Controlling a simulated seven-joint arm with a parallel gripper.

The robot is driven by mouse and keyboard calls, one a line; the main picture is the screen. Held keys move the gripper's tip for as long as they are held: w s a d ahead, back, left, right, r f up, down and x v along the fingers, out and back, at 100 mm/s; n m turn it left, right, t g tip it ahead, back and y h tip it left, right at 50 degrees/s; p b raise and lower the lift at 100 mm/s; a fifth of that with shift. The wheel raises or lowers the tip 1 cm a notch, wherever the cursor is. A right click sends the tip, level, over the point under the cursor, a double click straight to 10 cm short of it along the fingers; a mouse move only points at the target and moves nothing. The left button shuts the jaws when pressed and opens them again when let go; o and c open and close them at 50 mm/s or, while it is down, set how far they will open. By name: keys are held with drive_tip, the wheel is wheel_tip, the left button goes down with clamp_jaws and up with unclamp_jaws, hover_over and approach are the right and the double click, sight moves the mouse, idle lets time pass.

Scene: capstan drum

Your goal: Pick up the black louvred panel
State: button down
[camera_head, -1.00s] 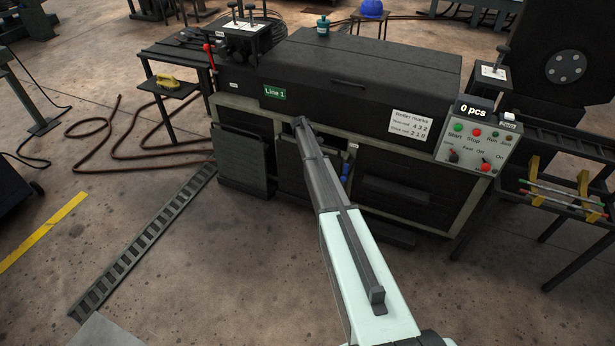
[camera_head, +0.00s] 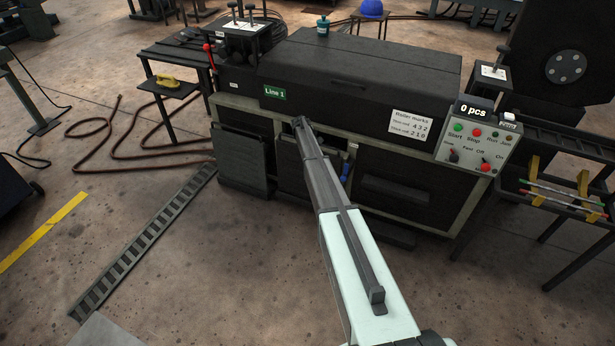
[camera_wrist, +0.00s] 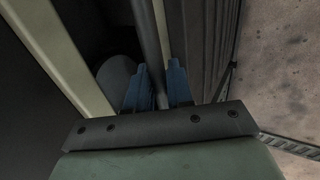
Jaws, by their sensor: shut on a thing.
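The black louvred panel (camera_wrist: 208,45) stands upright in the wrist view, with its ribbed face towards the right and the floor. The cabinet opening lies to the left of the fingers. In the head view my arm reaches to the machine's front, and my fingers cannot be made out for certain. The louvres do not show clearly from there.
The black machine (camera_head: 350,75) has a cream frame around its lower openings. A dark panel (camera_head: 243,162) stands at its front left. A slotted track (camera_head: 140,245) lies on the floor to the left. A control box (camera_head: 475,138) is at the right. Floor in front is mostly clear.

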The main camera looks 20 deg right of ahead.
idle(0.3)
drive_tip(key=shift+r, duration=0.1)
drive_tip(key=shift+s+a+r, duration=0.15)
drive_tip(key=shift+r, duration=3.45)
drive_tip(key=s+a, duration=1.3)
drive_tip(key=a, duration=0.1)
drive_tip(key=shift+s+f, duration=0.15)
drive_tip(key=shift+s, duration=0.25)
drive_tip(key=shift+d, duration=0.1)
